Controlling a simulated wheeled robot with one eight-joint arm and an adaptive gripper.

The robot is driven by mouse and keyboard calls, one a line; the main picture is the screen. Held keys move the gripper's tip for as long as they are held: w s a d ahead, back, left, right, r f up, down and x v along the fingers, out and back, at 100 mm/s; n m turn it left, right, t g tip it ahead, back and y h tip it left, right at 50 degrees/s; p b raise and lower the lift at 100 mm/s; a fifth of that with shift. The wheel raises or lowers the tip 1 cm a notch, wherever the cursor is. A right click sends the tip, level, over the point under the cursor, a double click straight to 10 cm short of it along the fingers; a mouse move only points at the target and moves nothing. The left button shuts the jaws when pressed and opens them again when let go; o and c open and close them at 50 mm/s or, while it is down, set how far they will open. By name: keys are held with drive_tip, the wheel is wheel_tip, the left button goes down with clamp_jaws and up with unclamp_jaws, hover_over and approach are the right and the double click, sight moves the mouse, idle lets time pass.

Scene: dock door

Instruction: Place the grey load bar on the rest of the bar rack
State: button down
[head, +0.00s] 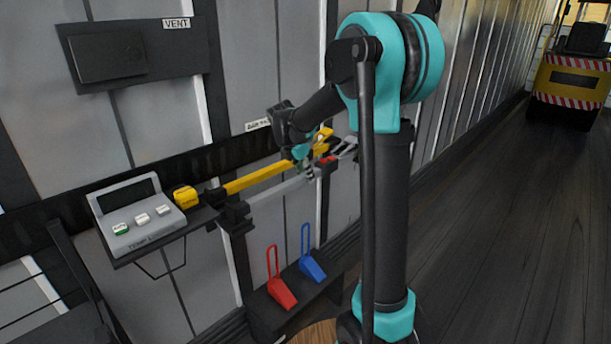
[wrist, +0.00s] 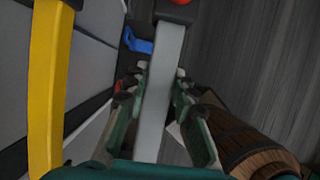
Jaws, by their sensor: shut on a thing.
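The grey load bar (head: 279,189) runs along the wall just in front of and below a yellow bar (head: 258,178). My gripper (head: 309,171) is shut on the grey bar near its right part. In the wrist view the grey bar (wrist: 161,75) lies between the two fingers (wrist: 160,88), with a dark end and a red spot at the top. The bar rack has a dark bracket (head: 236,217) at the grey bar's left end. I cannot tell whether the bar touches its rest. A red piece (head: 328,164) shows near the right end.
A grey control box (head: 137,215) and a yellow block (head: 186,197) stand on the shelf at left. Red (head: 281,289) and blue (head: 312,267) handled pieces sit on a low stand below. A wooden barrel (wrist: 251,146) is at lower right. Floor (head: 500,220) at right is open.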

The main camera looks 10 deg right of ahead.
sight(296, 179)
drive_tip(key=shift+f, duration=0.15)
drive_tip(key=c, duration=1.3)
unclamp_jaws()
drive_tip(key=shift+o, duration=0.2)
drive_tip(key=v, duration=1.2)
drive_tip(key=s+d+f+m+y, duration=0.2)
drive_tip(key=s+d+f+m, duration=0.2)
drive_tip(key=s+f+m, duration=0.7)
drive_tip(key=s+d+f+m+t+y, duration=0.1)
drive_tip(key=s+d+f+m, duration=0.3)
drive_tip(key=s+f+m, duration=0.7)
drive_tip(key=shift+s+f+m+y, duration=0.35)
drive_tip(key=shift+s+m, duration=1.25)
drive_tip(key=shift+s, duration=1.25)
drive_tip(key=shift+r, duration=0.1)
